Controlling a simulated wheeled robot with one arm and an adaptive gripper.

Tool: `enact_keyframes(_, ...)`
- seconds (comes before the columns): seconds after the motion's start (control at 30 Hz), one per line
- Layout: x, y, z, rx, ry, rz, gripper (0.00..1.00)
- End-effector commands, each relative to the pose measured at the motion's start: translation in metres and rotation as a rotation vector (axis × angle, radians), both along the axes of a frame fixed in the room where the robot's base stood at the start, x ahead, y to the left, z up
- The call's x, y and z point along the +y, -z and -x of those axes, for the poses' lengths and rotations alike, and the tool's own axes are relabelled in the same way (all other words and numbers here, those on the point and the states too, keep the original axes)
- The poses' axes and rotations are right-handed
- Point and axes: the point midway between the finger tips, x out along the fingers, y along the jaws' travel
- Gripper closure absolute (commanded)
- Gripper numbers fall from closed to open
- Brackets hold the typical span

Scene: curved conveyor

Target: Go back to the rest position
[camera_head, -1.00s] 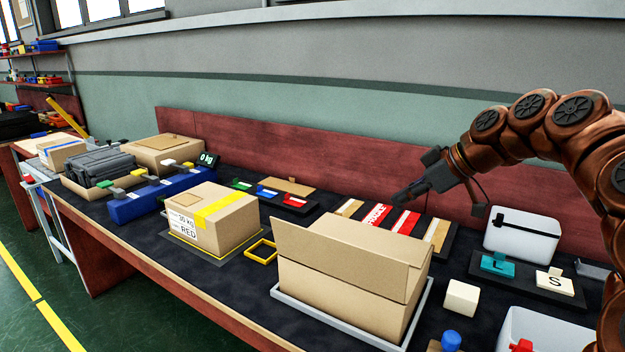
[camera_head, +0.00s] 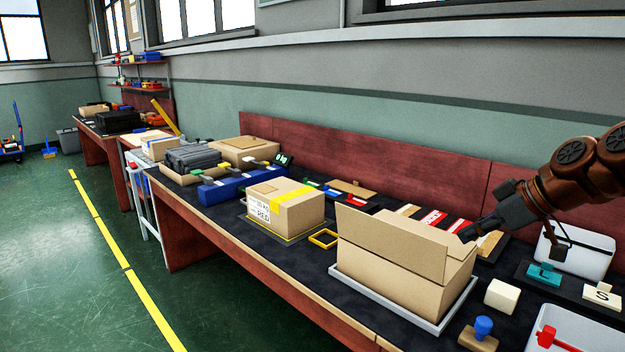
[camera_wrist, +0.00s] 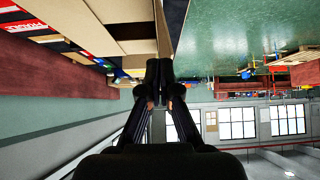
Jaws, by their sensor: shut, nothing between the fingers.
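My gripper (camera_head: 466,236) shows at the right in the head view, at the right rear edge of the open cardboard box. In the wrist view its two dark fingers (camera_wrist: 159,82) meet at the tips, shut and empty. The open cardboard box (camera_head: 395,262) stands in a grey tray (camera_head: 384,300) with a flap raised. Whether the fingers touch the box or hang in front of or behind it, I cannot tell.
A white block (camera_head: 501,296), a blue-knobbed stamp (camera_head: 482,330) and white bins (camera_head: 572,250) crowd the right. Red labelled strips (camera_head: 433,217) lie behind the open box.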

Motion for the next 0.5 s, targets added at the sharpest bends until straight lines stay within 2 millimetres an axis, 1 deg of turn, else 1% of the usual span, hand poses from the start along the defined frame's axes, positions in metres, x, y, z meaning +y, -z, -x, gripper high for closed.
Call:
enact_keyframes(0.07,0.013,0.0,0.006,0.019,-0.006,0.004,1.0)
enact_keyframes(0.27,0.045,0.011,0.022,0.096,-0.007,0.015,1.0)
enact_keyframes(0.43,0.079,0.028,0.047,0.193,0.004,0.038,1.0)
enact_keyframes(0.5,0.096,0.04,0.063,0.25,0.017,0.055,1.0)
